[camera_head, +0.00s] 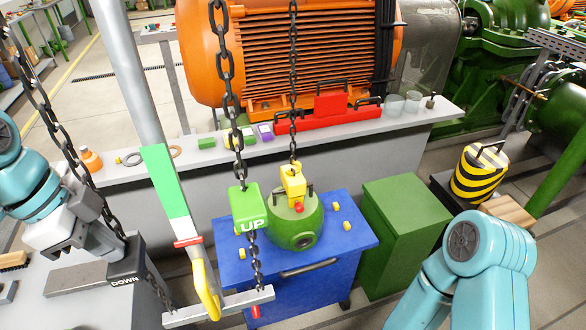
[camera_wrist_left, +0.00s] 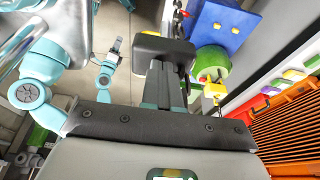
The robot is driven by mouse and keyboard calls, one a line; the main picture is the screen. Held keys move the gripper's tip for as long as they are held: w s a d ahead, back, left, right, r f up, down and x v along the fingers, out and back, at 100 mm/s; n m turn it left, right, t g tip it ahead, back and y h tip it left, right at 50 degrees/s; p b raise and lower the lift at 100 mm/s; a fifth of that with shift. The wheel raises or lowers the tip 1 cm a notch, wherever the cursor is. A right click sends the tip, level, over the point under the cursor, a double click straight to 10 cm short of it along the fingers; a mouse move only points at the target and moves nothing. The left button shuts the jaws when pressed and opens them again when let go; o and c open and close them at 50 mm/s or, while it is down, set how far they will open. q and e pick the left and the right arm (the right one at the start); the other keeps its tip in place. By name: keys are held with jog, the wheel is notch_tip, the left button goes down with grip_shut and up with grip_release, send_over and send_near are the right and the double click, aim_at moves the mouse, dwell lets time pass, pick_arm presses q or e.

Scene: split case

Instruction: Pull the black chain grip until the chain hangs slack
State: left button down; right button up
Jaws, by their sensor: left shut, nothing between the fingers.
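The black chain grip (camera_head: 127,262), marked DOWN, hangs on a dark chain (camera_head: 55,125) at the left of the head view. My left gripper (camera_head: 112,243) is shut and empty right at the grip. I cannot tell whether they touch. In the left wrist view the black grip (camera_wrist_left: 163,48) lies just past the fingers. A green UP block (camera_head: 249,207) hangs on a second chain (camera_head: 224,65). A third chain (camera_head: 292,80) runs straight down to a yellow hook block (camera_head: 293,182) over a green round casing (camera_head: 296,228).
The casing rests on a blue cabinet (camera_head: 345,215) beside a green box (camera_head: 408,205). A grey bench (camera_head: 55,310) lies below the left gripper. An orange motor (camera_head: 205,60) stands behind.

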pick_arm(q)
jog(key=shift+f+b, duration=1.4)
jog(key=shift+f, duration=0.5)
jog(key=shift+r, duration=0.1)
notch_tip(320, 180, up, 10)
jog(key=p, duration=0.9)
notch_tip(320, 180, up, 7)
jog(key=p, duration=0.5)
dwell(1.5)
